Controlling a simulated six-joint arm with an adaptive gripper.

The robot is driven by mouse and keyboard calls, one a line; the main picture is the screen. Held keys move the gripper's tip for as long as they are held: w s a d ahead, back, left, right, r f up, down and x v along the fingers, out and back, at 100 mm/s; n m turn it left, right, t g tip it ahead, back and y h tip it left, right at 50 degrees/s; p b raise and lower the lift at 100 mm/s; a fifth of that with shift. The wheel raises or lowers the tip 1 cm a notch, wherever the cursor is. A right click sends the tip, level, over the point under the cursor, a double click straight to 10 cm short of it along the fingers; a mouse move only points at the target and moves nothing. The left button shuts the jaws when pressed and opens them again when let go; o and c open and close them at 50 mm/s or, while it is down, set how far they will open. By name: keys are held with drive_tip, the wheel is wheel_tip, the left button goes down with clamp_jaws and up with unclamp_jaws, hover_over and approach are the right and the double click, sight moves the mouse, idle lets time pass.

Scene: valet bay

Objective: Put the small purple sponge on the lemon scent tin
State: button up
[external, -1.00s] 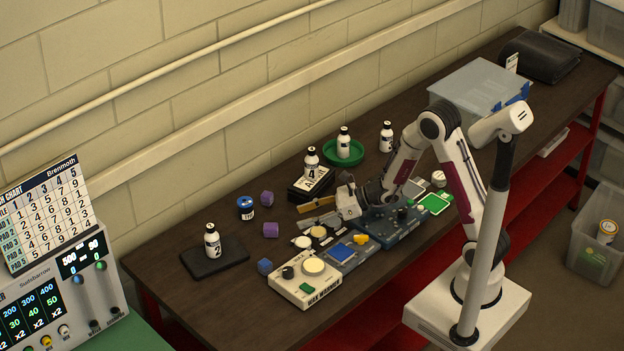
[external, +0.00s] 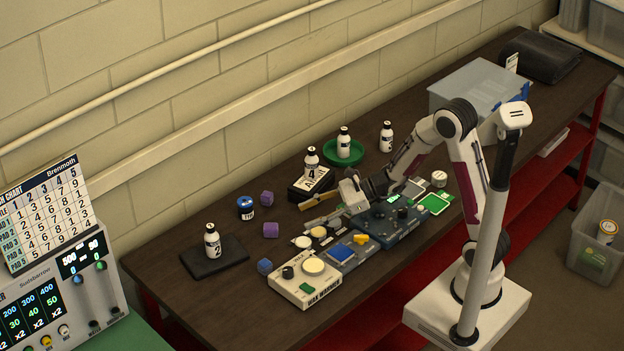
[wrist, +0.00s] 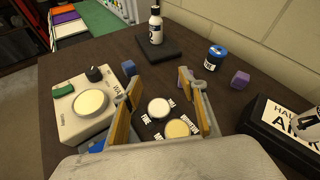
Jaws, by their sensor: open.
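Two purple blocks, sponge-like, lie on the dark bench in the external view: one at the back (external: 267,198) and one nearer (external: 270,230). I cannot tell which is the small sponge. The wrist view shows one purple block (wrist: 240,78) at right; another is partly behind a finger. Two round pale tops, one whitish (wrist: 159,108) and one yellowish (wrist: 177,128), sit below my gripper. No readable label marks the lemon scent tin. My gripper (external: 310,215) is open and empty above the bench.
A blue block (external: 265,266) lies near the wax warmer (external: 305,284). A bottle stands on a black mat (external: 199,262). Another bottle stands on a black box (external: 300,190) beside my gripper. A green dish (external: 357,158) is behind. Devices line the front edge.

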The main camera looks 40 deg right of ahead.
drive_tip(key=s+d+r+n+g+h, duration=0.1)
drive_tip(key=s+r+n+g, duration=0.2)
drive_tip(key=s+n, duration=0.5)
drive_tip(key=s+d+r+n+g+h, duration=0.1)
drive_tip(key=s+r+n+g, duration=0.3)
drive_tip(key=s, duration=0.6)
drive_tip(key=s+d+n+t+h, duration=0.2)
drive_tip(key=s+d+n+h, duration=0.2)
drive_tip(key=d, duration=0.6)
drive_tip(key=s+d+r+n+t+h, duration=0.1)
drive_tip(key=s+d+n+h, duration=0.3)
drive_tip(key=d, duration=0.5)
drive_tip(key=n+t+h, duration=0.1)
drive_tip(key=n, duration=0.1)
drive_tip(key=shift+s+d+r+n+t, duration=0.2)
drive_tip(key=shift+d+n+t, duration=0.1)
drive_tip(key=shift+d+t, duration=0.1)
drive_tip(key=shift+o, duration=0.6)
